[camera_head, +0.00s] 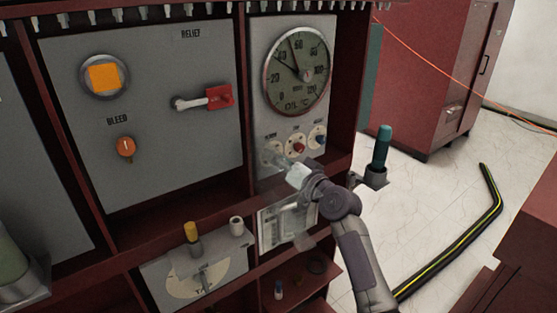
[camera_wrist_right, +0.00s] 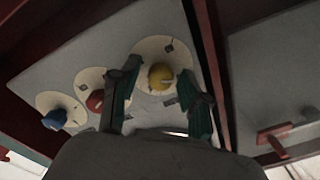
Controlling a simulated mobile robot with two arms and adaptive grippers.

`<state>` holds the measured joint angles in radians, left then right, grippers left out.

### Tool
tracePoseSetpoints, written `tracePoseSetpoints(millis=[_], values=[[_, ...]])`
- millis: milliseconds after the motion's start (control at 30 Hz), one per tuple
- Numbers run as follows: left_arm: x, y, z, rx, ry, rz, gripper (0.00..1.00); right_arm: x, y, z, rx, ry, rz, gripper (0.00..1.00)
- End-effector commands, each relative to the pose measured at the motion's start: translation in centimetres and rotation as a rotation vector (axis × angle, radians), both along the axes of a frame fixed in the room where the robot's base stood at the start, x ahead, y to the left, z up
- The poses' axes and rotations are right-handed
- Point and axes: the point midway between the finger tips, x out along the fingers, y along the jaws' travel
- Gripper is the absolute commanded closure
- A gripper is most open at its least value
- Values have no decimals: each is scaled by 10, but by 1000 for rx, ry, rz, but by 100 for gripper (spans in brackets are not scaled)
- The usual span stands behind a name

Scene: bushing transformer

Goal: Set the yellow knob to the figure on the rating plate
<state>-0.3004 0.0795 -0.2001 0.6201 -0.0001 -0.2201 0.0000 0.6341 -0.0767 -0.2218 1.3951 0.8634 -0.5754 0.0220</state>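The yellow knob (camera_wrist_right: 160,76) sits on a round pale dial on the grey panel, in the right wrist view. My right gripper (camera_wrist_right: 158,84) is open, with one finger on each side of the knob. Gaps show between knob and fingers, and I cannot tell how far the tips reach past it. In the head view my right gripper (camera_head: 285,163) covers most of this dial, and the knob is hidden. The rating plate (camera_head: 270,229) is a pale sheet below, partly behind my right arm; its figures are unreadable. My left gripper is not in view.
A red knob (camera_head: 299,148) and a blue knob (camera_head: 319,138) stand beside the yellow one, under a large oil gauge (camera_head: 297,72). A yellow-topped post (camera_head: 192,232) stands lower left. A teal-handled tool (camera_head: 382,147) stands in a holder at right.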

Motion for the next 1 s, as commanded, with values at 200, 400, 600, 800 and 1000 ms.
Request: tracePoseSetpoints(millis=[200, 400, 600, 800, 1000], values=[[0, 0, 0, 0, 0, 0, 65, 0, 0, 0, -1, -1, 0, 48], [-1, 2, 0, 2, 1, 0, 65, -7, -6, -1, 0, 0, -2, 48], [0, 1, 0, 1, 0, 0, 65, -36, -29, -3, -3, -1, -2, 48], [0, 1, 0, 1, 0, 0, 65, -70, -54, -3, -3, -1, -2, 48], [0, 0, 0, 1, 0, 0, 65, -90, -70, -4, -2, 1, 0, 48]])
